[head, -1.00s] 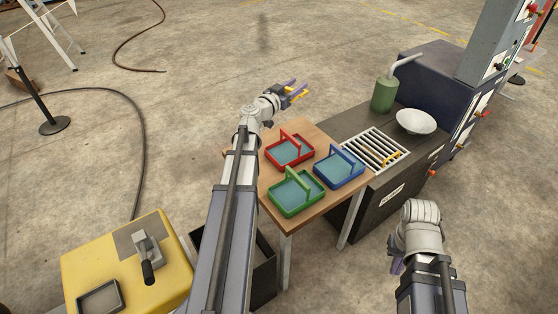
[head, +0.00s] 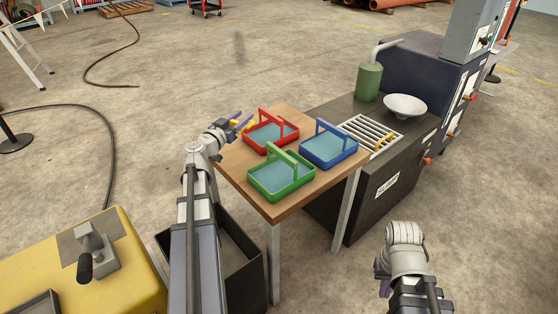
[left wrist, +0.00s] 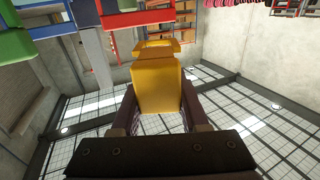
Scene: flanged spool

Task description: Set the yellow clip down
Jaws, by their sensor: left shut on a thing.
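My left gripper (head: 243,122) is shut on a yellow clip (head: 238,123), beside the red tray at the table's far left edge. In the left wrist view the clip (left wrist: 157,88) sits between both fingers, its wider end pointing away from the wrist. The clip appears held in the air; its exact height over the table cannot be told. My right gripper (head: 383,287) is at the lower right, mostly hidden behind its own wrist, and its jaws cannot be made out.
A wooden table (head: 234,168) bears red (head: 271,134), blue (head: 328,145) and green (head: 281,178) handled trays. To the right, a dark bench has a slatted rack (head: 368,131) with a small yellow piece (head: 385,141), a white bowl (head: 405,105) and a green canister (head: 369,82).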

